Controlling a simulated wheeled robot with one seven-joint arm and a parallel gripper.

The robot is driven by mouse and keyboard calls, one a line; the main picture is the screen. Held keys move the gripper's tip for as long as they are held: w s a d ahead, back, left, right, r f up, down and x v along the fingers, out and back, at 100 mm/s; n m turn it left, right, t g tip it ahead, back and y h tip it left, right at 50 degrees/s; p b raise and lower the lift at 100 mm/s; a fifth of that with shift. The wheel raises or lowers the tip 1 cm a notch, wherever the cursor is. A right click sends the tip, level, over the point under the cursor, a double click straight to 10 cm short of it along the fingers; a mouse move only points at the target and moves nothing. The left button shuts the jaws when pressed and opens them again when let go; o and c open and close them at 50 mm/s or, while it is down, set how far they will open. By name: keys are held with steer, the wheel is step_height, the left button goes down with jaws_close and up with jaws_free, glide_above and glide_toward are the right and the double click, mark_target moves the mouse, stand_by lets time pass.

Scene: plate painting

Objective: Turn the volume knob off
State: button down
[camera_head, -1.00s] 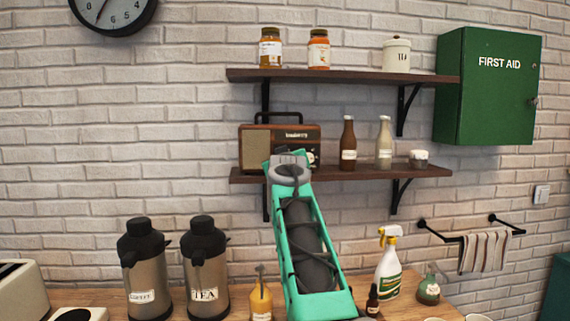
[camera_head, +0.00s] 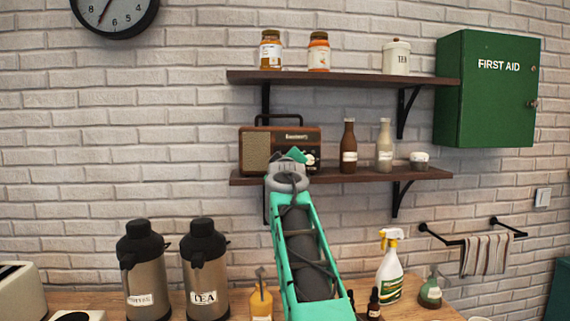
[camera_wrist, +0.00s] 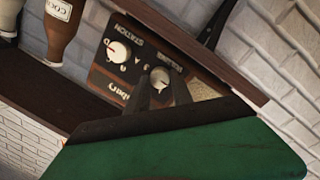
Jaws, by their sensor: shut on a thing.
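The brown radio (camera_head: 257,150) stands on the lower shelf in the head view, its right front partly covered by my arm. In the wrist view its dark face shows turned nearly upside down, with the volume knob (camera_wrist: 160,76) and the larger white station knob (camera_wrist: 118,52). My gripper (camera_wrist: 161,84) is at the radio's face, its two dark fingers on either side of the volume knob and shut on it. The volume knob's pointer is too small to read. In the head view the fingertips and the volume knob are hidden behind my wrist.
The lower shelf (camera_head: 400,174) also holds a brown bottle (camera_head: 348,150), a pale bottle (camera_head: 384,148) and a small jar (camera_head: 419,161) right of the radio. The upper shelf (camera_head: 350,77) is above. Flasks, a spray bottle (camera_head: 389,265) and other items stand on the counter below.

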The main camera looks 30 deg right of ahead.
steer(key=c, duration=1.1)
jaws_free()
steer(key=b+v, duration=0.3)
steer(key=v, duration=0.4)
steer(key=shift+s+a, duration=0.25)
steer(key=shift+s, duration=0.05)
